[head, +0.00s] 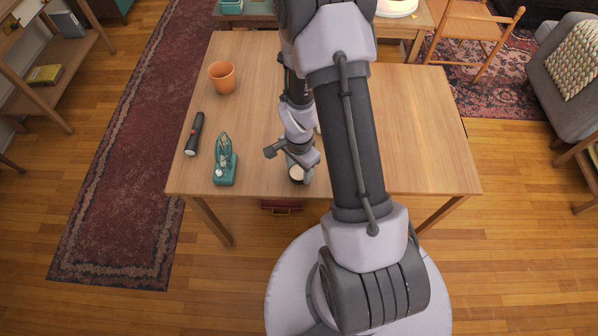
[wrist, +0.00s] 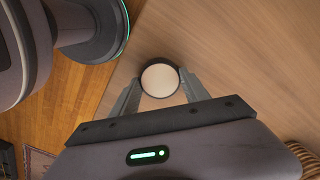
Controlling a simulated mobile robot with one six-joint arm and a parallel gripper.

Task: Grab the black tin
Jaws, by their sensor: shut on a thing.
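The black tin is a small round can with a dark rim and a pale top, and it shows between the jaws in the wrist view (wrist: 160,80). In the head view the tin (head: 297,174) is near the table's front edge, partly hidden by my gripper. My gripper (head: 294,166) is shut on the tin, with one finger on each side of it in the wrist view. I cannot tell whether the tin touches the table.
The wooden table (head: 420,130) has clear room at the right. An orange pot (head: 222,77), a dark flashlight (head: 194,134) and a green stapler-like device (head: 225,166) stand left of my gripper. A red case (head: 281,206) is under the front edge.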

